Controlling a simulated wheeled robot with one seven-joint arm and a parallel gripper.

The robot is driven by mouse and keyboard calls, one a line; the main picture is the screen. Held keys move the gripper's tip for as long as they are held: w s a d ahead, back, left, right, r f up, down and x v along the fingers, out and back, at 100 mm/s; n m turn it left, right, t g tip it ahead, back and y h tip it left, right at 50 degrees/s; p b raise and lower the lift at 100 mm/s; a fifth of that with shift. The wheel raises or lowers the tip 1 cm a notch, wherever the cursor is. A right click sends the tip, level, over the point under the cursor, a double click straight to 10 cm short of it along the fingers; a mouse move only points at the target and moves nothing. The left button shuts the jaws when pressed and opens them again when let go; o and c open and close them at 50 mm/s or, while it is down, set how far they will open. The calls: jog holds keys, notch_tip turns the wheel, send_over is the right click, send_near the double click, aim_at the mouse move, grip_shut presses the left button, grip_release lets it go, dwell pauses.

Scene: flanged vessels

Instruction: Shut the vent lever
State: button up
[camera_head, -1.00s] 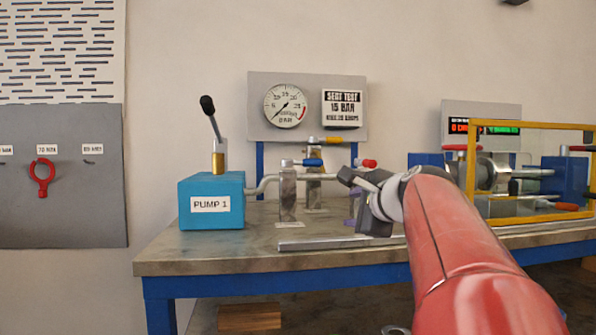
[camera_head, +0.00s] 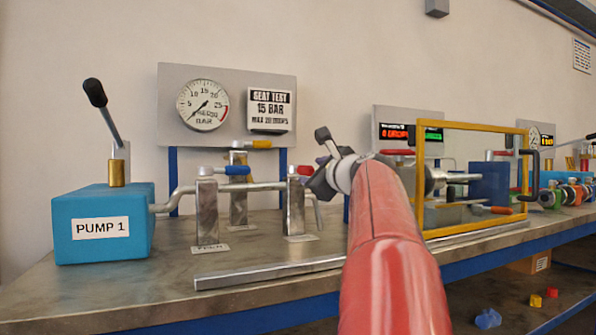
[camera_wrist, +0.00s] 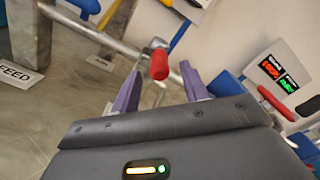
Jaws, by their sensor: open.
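A red-handled lever (camera_head: 305,170) sits on top of the right-hand valve post (camera_head: 295,208); no label naming it as the vent is readable. In the wrist view the red handle (camera_wrist: 159,66) points toward my gripper and shows between the two purple fingers (camera_wrist: 163,84). The fingers are apart and hold nothing; I cannot tell whether they touch the handle. In the head view my gripper (camera_head: 320,176) is just right of this lever and partly hides it. The blue lever (camera_head: 233,171) and yellow lever (camera_head: 256,144) stand to its left.
A blue box marked PUMP 1 (camera_head: 105,222), with a tall lever, is at the left. A gauge panel (camera_head: 227,105) reads SEAT TEST 15 BAR. A yellow frame (camera_head: 470,128) stands right of my arm. A metal rail (camera_head: 268,272) runs along the bench front.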

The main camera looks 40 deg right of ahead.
aim_at(302, 170)
jog(key=p+x, duration=0.1)
jog(key=x, duration=0.5)
jog(key=shift+w+p, duration=0.3)
grip_shut()
